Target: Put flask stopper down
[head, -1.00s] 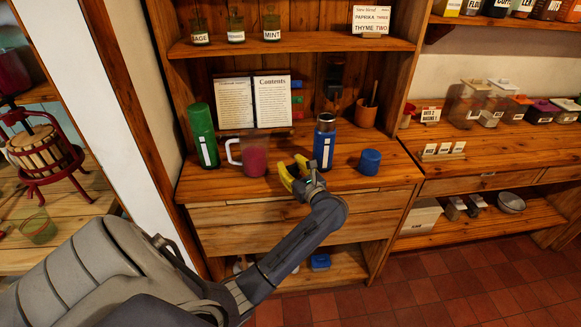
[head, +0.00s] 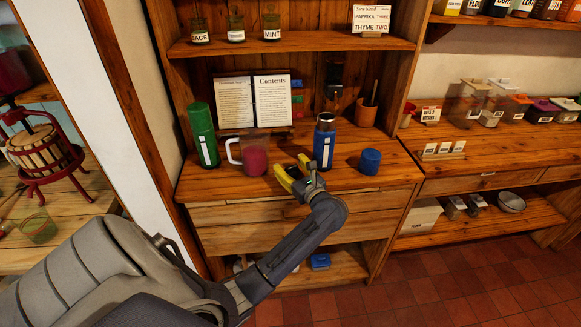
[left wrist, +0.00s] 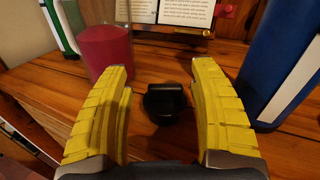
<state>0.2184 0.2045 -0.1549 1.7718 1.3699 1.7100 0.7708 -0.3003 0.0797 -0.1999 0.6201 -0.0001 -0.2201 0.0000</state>
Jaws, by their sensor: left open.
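The flask stopper, a small black piece (left wrist: 165,101), stands on the wooden counter in the left wrist view, between and just beyond my open yellow fingers and touching neither. In the head view it is hidden or too small to make out. My left gripper (head: 292,178) is open and empty at the counter's front edge; it also shows in the left wrist view (left wrist: 160,110). The blue flask (head: 324,146) stands upright without its top piece, right of the fingers; it also shows in the left wrist view (left wrist: 285,65). A blue cup-like cap (head: 370,161) stands to its right. My right gripper is not in view.
A pitcher with red contents (head: 253,155) and a green flask (head: 203,135) stand to the left on the counter. An open book (head: 253,100) leans behind them. A wooden cup (head: 366,112) stands at the back right.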

